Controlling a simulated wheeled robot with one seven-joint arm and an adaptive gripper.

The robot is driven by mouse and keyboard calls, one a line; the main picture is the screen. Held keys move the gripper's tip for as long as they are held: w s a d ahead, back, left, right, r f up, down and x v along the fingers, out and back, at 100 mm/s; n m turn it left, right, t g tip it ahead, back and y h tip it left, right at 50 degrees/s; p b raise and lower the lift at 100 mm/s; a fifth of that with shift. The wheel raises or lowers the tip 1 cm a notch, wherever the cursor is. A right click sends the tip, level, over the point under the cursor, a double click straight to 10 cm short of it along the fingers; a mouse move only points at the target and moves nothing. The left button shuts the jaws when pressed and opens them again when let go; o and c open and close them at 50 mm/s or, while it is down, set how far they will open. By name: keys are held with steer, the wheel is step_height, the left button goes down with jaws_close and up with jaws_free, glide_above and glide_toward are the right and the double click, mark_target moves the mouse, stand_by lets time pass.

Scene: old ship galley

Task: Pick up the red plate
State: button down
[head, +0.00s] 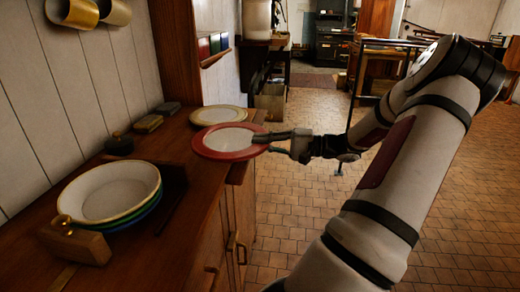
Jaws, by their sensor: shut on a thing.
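The red plate (207,151) has a wide red rim and a pale centre. In the head view it is over the front edge of the wooden counter, in front of a cream plate. My gripper (264,140) reaches in from the right and is shut on the red plate's right rim. The plate looks roughly level. I cannot tell whether it touches the counter or is held just above it.
A cream plate (219,111) lies behind the red one on the counter (178,145). A stack of bowls (108,191) stands at front left near a wooden block (75,241). Yellow mugs (72,12) hang above. Tiled floor (310,215) is open to the right.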

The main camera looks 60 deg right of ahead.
steer(key=r+p+v, duration=0.1)
steer(key=v, duration=1.4)
steer(key=shift+s+d+p, duration=0.15)
steer(key=shift+d+p, duration=0.05)
steer(key=shift+p, duration=0.2)
